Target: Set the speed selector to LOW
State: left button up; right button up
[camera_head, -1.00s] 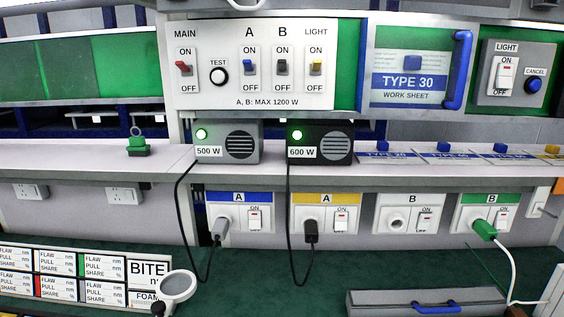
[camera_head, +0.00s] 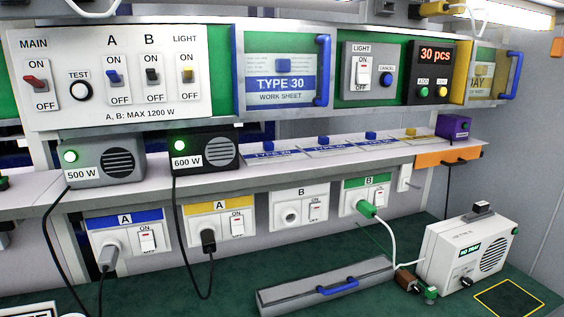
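No dial readable as a speed selector with a LOW mark shows. A white box device (camera_head: 452,250) stands on the green bench at the lower right. It has a round slotted grille, a small green sign that seems to read NO TRAY, and a small dark knob (camera_head: 466,281) low on its front. The marks around this knob are too small to read, so I cannot tell its setting or whether it is the speed selector. Neither of my grippers is in view.
A switch panel (camera_head: 110,110) and worksheet holder (camera_head: 284,110) are above the shelf. Two speaker-like boxes, 500 W (camera_head: 108,190) and 600 W (camera_head: 206,170), stand on it. A grey case (camera_head: 325,287) with a blue handle lies left of the white device. A yellow-outlined square (camera_head: 508,298) is at right.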

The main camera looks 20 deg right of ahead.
aim_at(467, 283)
jog(key=k+z, duration=0.1)
jog(key=z, duration=0.65)
jog(key=i+z, duration=0.1)
jog(key=z, duration=1.05)
jog(key=i+l, duration=0.2)
jog(key=l, duration=0.2)
jog(key=i+l, duration=0.15)
jog(key=l, duration=0.25)
jog(key=i+l, duration=0.2)
jog(key=l, duration=0.2)
jog(key=i+l+u, duration=0.1)
jog(key=l+u, duration=0.2)
jog(key=i+l+u, duration=0.1)
jog(key=l+u, duration=0.15)
jog(key=l, duration=0.15)
